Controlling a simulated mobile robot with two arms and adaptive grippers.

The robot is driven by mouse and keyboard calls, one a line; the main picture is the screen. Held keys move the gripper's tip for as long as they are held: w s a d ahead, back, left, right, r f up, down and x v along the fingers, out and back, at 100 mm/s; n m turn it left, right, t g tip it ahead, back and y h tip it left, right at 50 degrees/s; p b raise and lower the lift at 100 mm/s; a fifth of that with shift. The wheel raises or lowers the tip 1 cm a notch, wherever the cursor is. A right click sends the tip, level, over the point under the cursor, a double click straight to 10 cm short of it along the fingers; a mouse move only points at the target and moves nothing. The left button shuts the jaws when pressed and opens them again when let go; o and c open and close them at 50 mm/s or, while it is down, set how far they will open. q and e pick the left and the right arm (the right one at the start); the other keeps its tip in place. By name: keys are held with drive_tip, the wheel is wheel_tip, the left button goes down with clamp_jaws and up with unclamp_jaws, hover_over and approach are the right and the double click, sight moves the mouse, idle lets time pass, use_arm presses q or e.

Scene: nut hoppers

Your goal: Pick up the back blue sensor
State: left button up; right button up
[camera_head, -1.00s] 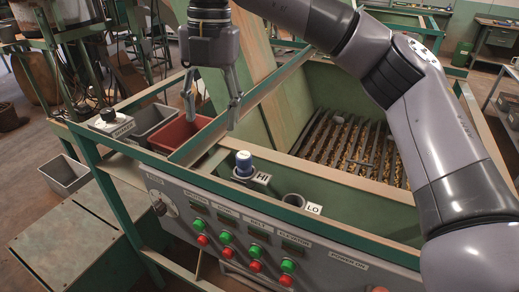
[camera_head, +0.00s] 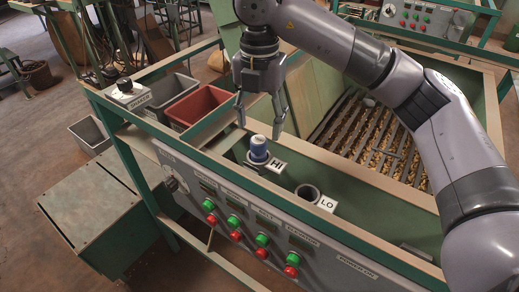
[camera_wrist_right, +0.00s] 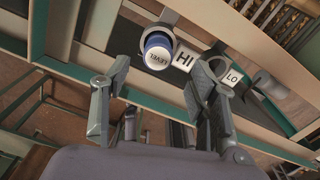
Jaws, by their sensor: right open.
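One blue sensor (camera_head: 259,150) with a white cap stands upright in the holder beside the HI label (camera_head: 278,164). In the right wrist view, the blue sensor (camera_wrist_right: 158,48) shows its top, lettered LEVEL. My right gripper (camera_head: 260,118) is open and points down just above and behind the sensor, with its fingers apart and nothing between them. In the right wrist view, the gripper (camera_wrist_right: 163,75) has its fingertips on either side of the sensor's lower edge in the picture; I cannot tell any contact. My left gripper is not in view.
An open LO holder (camera_head: 307,192) sits to the right of the sensor. A red bin (camera_head: 197,106) and a grey bin (camera_head: 170,92) are at left. A nut hopper grate (camera_head: 375,135) lies behind right.

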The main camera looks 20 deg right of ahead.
sight(258, 139)
drive_tip(key=shift+s+a+f, duration=0.1)
drive_tip(key=shift+a+f, duration=0.05)
drive_tip(key=shift+f, duration=0.3)
drive_tip(key=f+p, duration=0.1)
drive_tip(key=f, duration=0.1)
drive_tip(key=f+p, duration=0.2)
drive_tip(key=shift+w+f, duration=0.2)
drive_tip(key=shift+f, duration=0.3)
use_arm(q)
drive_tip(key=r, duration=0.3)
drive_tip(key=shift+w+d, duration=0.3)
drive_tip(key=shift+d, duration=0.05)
use_arm(e)
drive_tip(key=shift+c, duration=0.4)
drive_tip(key=shift+c, duration=0.6)
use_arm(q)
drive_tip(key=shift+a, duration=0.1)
use_arm(e)
clamp_jaws()
